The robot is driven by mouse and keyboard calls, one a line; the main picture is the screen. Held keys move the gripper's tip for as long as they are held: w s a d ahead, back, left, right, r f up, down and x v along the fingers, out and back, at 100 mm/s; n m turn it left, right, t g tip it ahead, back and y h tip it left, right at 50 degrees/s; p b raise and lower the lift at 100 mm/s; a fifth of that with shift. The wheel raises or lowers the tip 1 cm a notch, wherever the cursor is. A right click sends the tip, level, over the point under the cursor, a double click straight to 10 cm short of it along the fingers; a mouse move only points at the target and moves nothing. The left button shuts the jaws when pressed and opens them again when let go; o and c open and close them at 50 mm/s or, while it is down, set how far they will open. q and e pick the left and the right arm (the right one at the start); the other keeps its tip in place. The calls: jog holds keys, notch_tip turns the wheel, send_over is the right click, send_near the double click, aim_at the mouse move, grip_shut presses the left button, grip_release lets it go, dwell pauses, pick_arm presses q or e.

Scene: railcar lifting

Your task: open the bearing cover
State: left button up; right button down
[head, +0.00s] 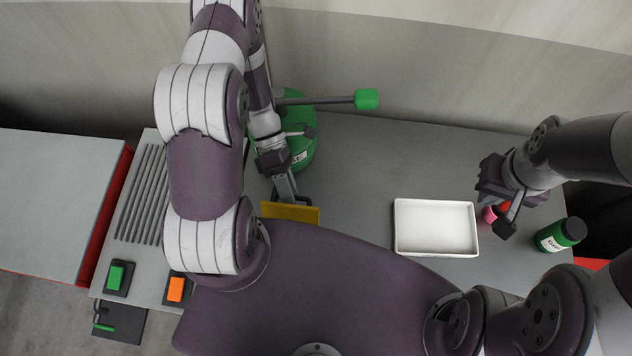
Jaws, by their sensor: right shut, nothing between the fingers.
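A round green housing (302,150) stands at the back of the grey table, partly hidden by my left arm. A grey lever with a green grip (366,99) reaches right from it, and a smaller lever with a dark knob (309,132) lies across its top. I cannot tell which part is the bearing cover. My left gripper (278,172) points down at the housing's front left edge. A grey bar and a yellow plate (290,212) lie just below it; contact is unclear. My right gripper (507,213) is shut and empty above the right side of the table.
A white empty tray (436,249) sits right of centre. A small pink-red item (490,214) is partly under my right gripper, with a green jar (561,235) to the right. Green (115,277) and orange (176,289) buttons and a slotted grille (145,195) are at left.

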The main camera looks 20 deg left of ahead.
pick_arm(q)
jog(key=w+d+r+p, duration=0.1)
jog(key=d+r, duration=1)
jog(key=shift+d, duration=0.35)
jog(key=shift+w+f, duration=0.1)
